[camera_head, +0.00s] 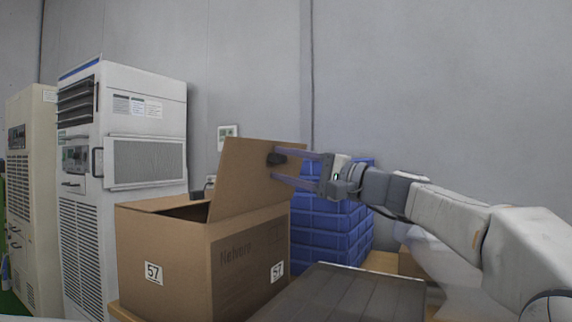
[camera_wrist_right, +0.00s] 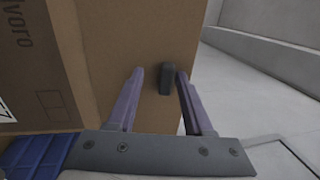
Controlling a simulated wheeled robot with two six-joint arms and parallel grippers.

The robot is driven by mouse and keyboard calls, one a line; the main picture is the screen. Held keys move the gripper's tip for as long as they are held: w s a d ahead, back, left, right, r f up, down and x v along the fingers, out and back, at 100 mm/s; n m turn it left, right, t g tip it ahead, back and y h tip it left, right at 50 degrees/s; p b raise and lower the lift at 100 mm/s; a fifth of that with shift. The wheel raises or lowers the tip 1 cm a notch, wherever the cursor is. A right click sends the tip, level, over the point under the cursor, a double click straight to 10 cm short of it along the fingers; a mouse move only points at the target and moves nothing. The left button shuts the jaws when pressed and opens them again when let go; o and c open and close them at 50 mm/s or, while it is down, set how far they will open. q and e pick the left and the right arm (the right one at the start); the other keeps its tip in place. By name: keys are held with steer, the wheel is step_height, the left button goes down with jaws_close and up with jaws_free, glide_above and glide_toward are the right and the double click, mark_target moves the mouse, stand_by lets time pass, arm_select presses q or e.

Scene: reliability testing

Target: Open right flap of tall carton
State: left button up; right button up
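The tall brown carton (camera_head: 165,255) stands left of the middle, marked 57 on two faces. Its right flap (camera_head: 240,180) stands raised, tilted up from the right top edge, and a dark gap shows at the carton's top. A small black handle (camera_head: 276,159) sits on the flap's outer face; it also shows in the right wrist view (camera_wrist_right: 166,80). My right gripper (camera_head: 276,164) is open at that face, its purple fingers apart on either side of the handle. In the wrist view a gap shows beside the handle. My left gripper is not in view.
Blue stacked crates (camera_head: 325,232) stand behind and right of the carton. A dark flat-topped surface (camera_head: 345,290) lies at the front right. White and beige cabinets (camera_head: 145,120) stand at the left. A plain grey wall is behind.

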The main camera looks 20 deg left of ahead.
steer(key=shift+d+r, duration=0.1)
steer(key=shift+d, duration=0.05)
steer(key=v, duration=1)
steer(key=shift+b, duration=0.45)
steer(key=shift+d, duration=0.1)
